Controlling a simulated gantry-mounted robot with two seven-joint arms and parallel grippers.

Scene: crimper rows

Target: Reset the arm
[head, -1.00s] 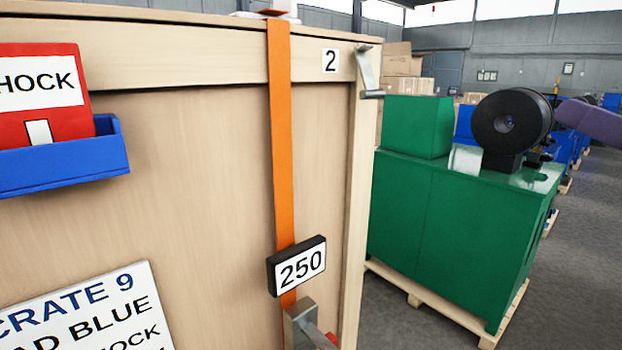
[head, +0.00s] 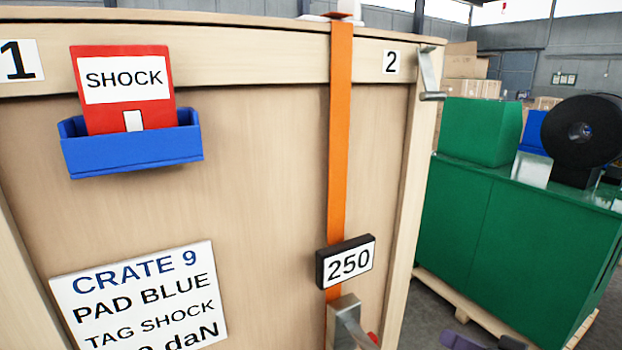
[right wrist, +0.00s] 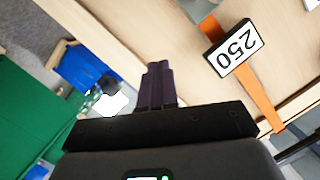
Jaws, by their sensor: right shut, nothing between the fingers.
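My right gripper (head: 460,341) shows only in part at the bottom edge of the head view, right of the crate and in front of the green machine's pallet. In the right wrist view its purple fingers (right wrist: 158,86) are together with nothing between them. They are apart from the crate there. My left gripper is in neither view. The large wooden crate (head: 250,150) fills the left and middle of the head view. An orange strap (head: 340,140) runs down its face, with a black display reading 250 (head: 347,262) and a metal ratchet (head: 345,320) below it.
A blue bin (head: 132,150) holding a red SHOCK tag (head: 125,115) is on the crate face, above a CRATE 9 sign (head: 140,295). A metal bracket (head: 429,75) sticks out at its upper right corner. A green machine (head: 510,240) stands on a pallet (head: 480,318) to the right.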

